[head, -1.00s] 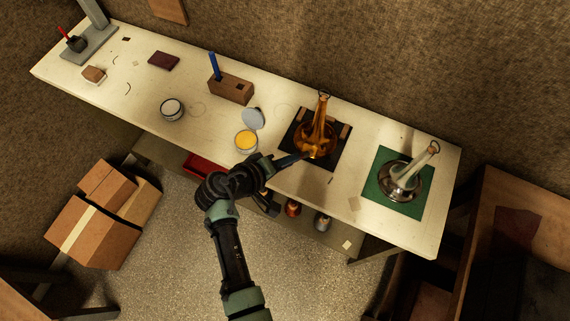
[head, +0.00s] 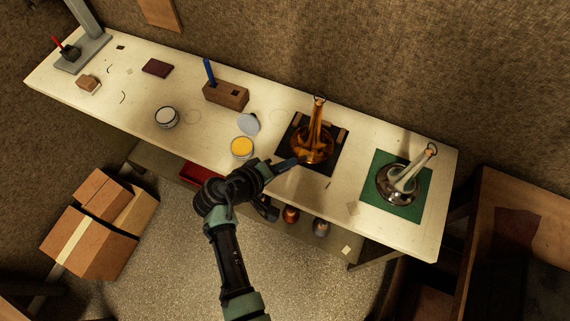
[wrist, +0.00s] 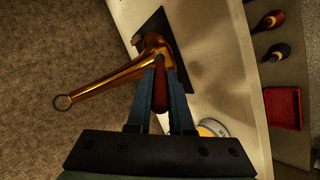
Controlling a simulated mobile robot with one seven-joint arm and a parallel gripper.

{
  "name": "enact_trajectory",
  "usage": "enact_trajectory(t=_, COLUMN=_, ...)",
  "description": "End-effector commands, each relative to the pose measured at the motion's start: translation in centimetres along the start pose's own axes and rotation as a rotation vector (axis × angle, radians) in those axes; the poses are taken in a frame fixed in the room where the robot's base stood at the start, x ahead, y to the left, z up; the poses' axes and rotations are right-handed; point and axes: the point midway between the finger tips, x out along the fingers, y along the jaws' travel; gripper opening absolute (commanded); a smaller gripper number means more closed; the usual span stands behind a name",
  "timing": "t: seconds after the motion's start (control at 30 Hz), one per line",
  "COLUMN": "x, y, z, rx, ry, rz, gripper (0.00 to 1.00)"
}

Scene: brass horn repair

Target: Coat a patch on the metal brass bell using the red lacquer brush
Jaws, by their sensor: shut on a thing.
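The brass bell (head: 306,153), golden orange with a narrow neck and a ring at its tip, stands on a dark mat (head: 331,165) on the bench. It also shows in the wrist view (wrist: 112,80), lying across the picture. My gripper (head: 297,161) is at the bell's near left side. In the wrist view, my gripper's fingers (wrist: 164,72) are shut on a dark red handle (wrist: 160,88), which I take for the lacquer brush. The brush's tip is hidden, and I cannot tell whether it touches the bell.
An open tin of yellow liquid (head: 242,147) stands left of my gripper, its lid (head: 248,124) behind it. A silver bell (head: 401,184) stands on a green mat (head: 384,160) to the right. A wooden block (head: 226,95) holds a blue-handled tool. Cardboard boxes (head: 87,239) lie on the floor.

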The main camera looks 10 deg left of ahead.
Motion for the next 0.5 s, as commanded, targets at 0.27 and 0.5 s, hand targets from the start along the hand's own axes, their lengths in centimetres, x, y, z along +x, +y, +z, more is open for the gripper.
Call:
enact_trajectory(t=0.27, x=0.64, y=-0.22, z=-0.06, rx=0.001, ry=0.0, rz=0.0, gripper=0.0)
enact_trajectory(t=0.5, x=1.1, y=-0.38, z=-0.11, rx=0.001, ry=-0.001, rz=0.0, gripper=0.0)
